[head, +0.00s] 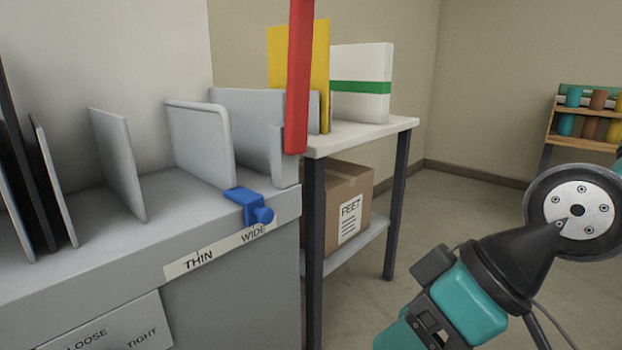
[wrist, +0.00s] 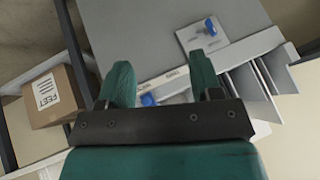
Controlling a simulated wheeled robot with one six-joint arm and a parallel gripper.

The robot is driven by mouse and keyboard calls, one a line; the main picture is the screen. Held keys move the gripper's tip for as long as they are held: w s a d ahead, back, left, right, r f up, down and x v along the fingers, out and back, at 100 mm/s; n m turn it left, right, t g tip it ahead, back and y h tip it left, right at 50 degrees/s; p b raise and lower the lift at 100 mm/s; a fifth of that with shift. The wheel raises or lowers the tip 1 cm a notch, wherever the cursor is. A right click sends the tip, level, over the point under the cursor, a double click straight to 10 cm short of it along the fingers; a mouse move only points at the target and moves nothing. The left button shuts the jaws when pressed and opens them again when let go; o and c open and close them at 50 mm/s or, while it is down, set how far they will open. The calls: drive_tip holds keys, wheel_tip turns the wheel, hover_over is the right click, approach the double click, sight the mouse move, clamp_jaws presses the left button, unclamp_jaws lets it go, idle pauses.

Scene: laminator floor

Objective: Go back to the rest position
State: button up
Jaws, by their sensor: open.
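My gripper (wrist: 162,78) shows in the wrist view with its two teal fingers spread apart and nothing held between them. Beyond the gap lies the grey machine (wrist: 150,35), with its blue slider (wrist: 148,100) partly behind the gripper. In the head view the slider (head: 250,205) sits at the WIDE end of the THIN–WIDE label (head: 222,250), apart from my arm. My arm is at the lower right there, clear of the machine; I cannot make out the fingertips in that view.
A white-topped table (head: 360,136) beside the machine carries a yellow panel (head: 320,70) and a white-and-green box (head: 360,100). A cardboard box (head: 350,205) is on its lower shelf. A wooden rack (head: 580,140) stands far right. Open floor (head: 450,200) lies between.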

drive_tip(key=s+d+r+m+g+h+p, duration=0.1)
drive_tip(key=s+d+r+m+h+p, duration=0.15)
drive_tip(key=s+d, duration=0.2)
wheel_tip(320, 180, up, 37)
drive_tip(key=p, duration=3.6)
drive_tip(key=shift+w+d+g+p, duration=0.15)
drive_tip(key=shift+d+g+p, duration=0.15)
drive_tip(key=shift+d+p, duration=0.1)
drive_tip(key=shift+h, duration=0.25)
drive_tip(key=shift+a+n, duration=0.15)
drive_tip(key=shift+n, duration=0.1)
